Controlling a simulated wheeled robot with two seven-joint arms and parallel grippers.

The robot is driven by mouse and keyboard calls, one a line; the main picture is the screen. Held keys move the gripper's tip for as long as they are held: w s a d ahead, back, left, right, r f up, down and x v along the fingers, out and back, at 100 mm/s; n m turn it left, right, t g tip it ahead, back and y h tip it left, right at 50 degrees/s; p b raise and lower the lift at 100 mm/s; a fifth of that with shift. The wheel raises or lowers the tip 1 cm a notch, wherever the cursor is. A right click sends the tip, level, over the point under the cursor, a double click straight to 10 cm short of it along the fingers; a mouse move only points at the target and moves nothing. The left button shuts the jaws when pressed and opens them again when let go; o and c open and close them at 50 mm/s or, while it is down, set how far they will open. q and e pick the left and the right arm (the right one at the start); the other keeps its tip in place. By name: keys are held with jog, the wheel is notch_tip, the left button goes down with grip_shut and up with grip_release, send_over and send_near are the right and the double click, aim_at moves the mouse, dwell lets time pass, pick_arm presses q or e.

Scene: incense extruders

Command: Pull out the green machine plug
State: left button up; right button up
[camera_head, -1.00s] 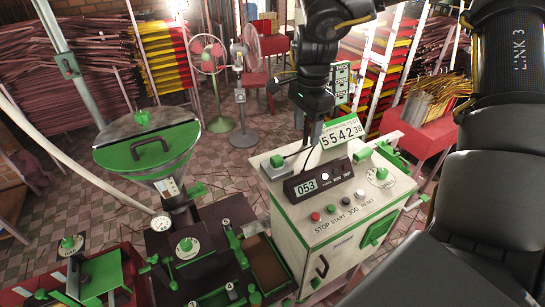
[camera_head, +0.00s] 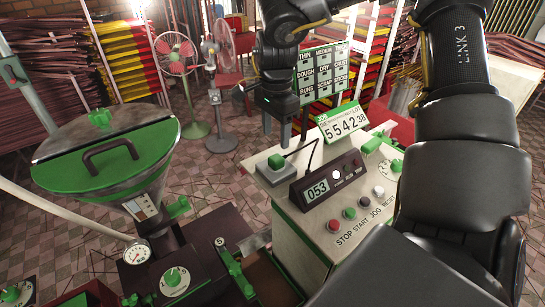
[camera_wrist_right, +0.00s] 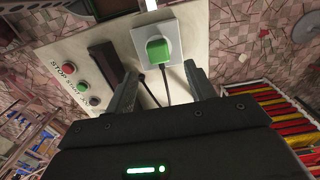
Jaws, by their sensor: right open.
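The green plug (camera_head: 276,161) sits in a pale square socket box (camera_head: 279,176) on the left rear of the machine's white top (camera_head: 262,192). A dark cable runs from it. In the right wrist view the green plug (camera_wrist_right: 156,48) stands on its white socket plate (camera_wrist_right: 172,72), just beyond the fingertips and roughly between them. My right gripper (camera_head: 285,128) points down above and behind the plug, open and empty. Its two fingers (camera_wrist_right: 160,78) are spread apart in the wrist view, not touching the plug. My left gripper is not in view.
A black display box (camera_head: 326,185) reading 053 and a number sign (camera_head: 343,122) stand beside the socket. Red, green, black and white buttons (camera_head: 349,213) line the front. A green-lidded hopper (camera_head: 105,150) stands at left. Fans (camera_head: 176,57) stand behind on the tiled floor.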

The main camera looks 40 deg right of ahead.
aim_at(276, 157)
jog(key=shift+s, duration=0.2)
notch_tip(276, 157, down, 7)
jog(key=b, duration=0.5)
jog(key=shift+b, duration=0.3)
jog(key=shift+w+f+b, duration=0.1)
jog(key=shift+f+b, duration=0.4)
jog(key=shift+f, duration=0.1)
dwell(0.6)
grip_shut()
dwell(0.3)
jog(key=shift+r, duration=0.1)
